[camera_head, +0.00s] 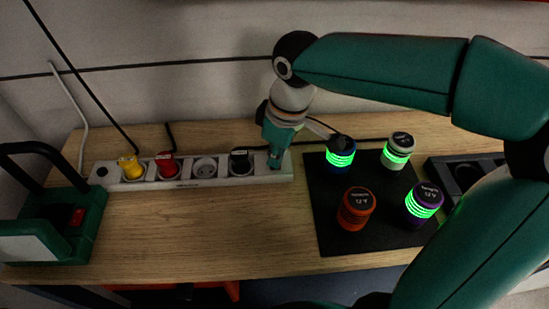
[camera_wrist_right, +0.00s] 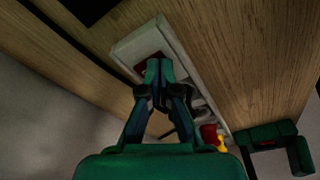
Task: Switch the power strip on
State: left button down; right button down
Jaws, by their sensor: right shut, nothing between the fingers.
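The white power strip (camera_head: 218,180) lies along the back of the wooden bench, with a yellow plug (camera_head: 130,167), a red plug (camera_head: 167,165) and a black plug (camera_head: 240,161) in it. One socket between the red and black plugs is empty. My right gripper (camera_head: 275,162) is shut and empty, pointing down at the strip's right end. In the right wrist view its closed fingertips (camera_wrist_right: 158,66) lie over a dark red switch (camera_wrist_right: 142,68) on the strip (camera_wrist_right: 140,43), hiding part of it. I cannot tell whether they touch it. My left gripper is not in view.
A black mat (camera_head: 327,228) right of the strip carries blue, white and purple-topped cylinders with green lit bands, and an unlit orange one (camera_head: 356,209). A green, black-handled box (camera_head: 70,235) stands at left. The front middle of the bench is clear.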

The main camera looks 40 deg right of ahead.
jog(key=shift+r+p, duration=2.85)
jog(key=shift+r, duration=0.6)
